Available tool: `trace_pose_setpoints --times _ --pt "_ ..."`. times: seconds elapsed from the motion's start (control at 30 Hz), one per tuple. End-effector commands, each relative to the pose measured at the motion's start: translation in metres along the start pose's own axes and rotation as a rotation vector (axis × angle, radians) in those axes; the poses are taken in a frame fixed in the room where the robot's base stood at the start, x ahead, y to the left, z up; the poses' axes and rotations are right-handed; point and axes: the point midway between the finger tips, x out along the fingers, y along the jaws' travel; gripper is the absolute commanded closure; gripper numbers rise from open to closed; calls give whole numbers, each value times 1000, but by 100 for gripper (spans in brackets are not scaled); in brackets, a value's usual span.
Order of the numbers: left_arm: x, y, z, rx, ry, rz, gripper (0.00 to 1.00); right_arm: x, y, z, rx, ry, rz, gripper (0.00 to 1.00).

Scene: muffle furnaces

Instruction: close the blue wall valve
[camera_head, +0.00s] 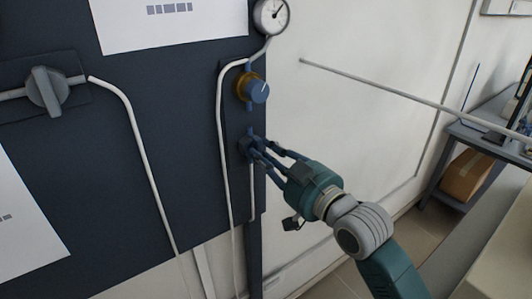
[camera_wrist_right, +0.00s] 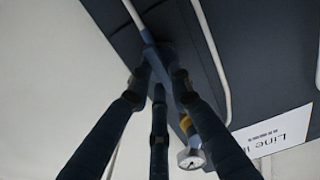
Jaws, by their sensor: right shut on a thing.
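The blue wall valve (camera_head: 245,143) is on the thin pipe at the right edge of the dark wall panel, below a brass-and-blue regulator knob (camera_head: 253,89). My right gripper (camera_head: 257,149) reaches it from the lower right, and its fingers are closed around the valve's handle. The fingers hide most of the handle, so its angle cannot be told. In the right wrist view the fingertips of my right gripper (camera_wrist_right: 157,80) converge on the valve against the dark panel. My left gripper is not in view.
A round gauge (camera_head: 271,16) is above the regulator. A large grey valve (camera_head: 47,90) is on the panel (camera_head: 170,100) at the left. White pipes run down the panel. A desk (camera_head: 478,140) with a cardboard box (camera_head: 468,176) under it stands at the right.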

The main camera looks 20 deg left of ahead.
Motion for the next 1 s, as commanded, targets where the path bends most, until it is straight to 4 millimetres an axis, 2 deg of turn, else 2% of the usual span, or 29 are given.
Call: trace_pose_setpoints --times 0.37,1.0 --pt "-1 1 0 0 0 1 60 0 0 -1 -116 0 0 100" --pt "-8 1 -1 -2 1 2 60 0 -5 -3 -693 0 -1 100"
